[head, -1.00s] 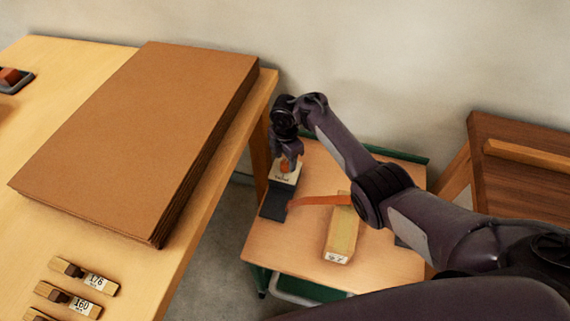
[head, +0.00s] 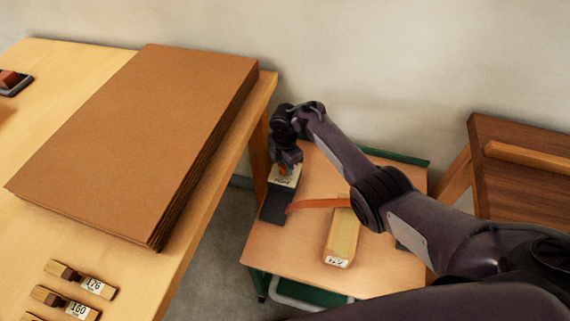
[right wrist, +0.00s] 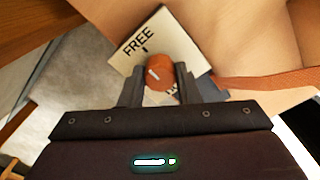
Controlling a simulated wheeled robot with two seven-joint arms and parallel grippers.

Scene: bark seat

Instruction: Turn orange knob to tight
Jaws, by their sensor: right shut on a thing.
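The orange knob (right wrist: 161,66) sits on a pale label plate (right wrist: 148,42) in the right wrist view. The word FREE reads at the plate's upper left, with a short black mark beside it. A pale line shows on the knob. Lettering at the plate's lower right is mostly hidden by a finger. My right gripper (right wrist: 159,82) is shut on the knob, one finger on each side. In the head view the knob (head: 283,170) shows just under my right gripper (head: 287,161), on a dark block (head: 274,207). My left gripper is out of view.
An orange strap (head: 318,204) runs from the dark block to a wooden block (head: 342,238) on the small cart (head: 290,255). A table (head: 205,245) with stacked brown sheets (head: 140,135) stands left. A dark wooden surface (head: 520,180) is at right.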

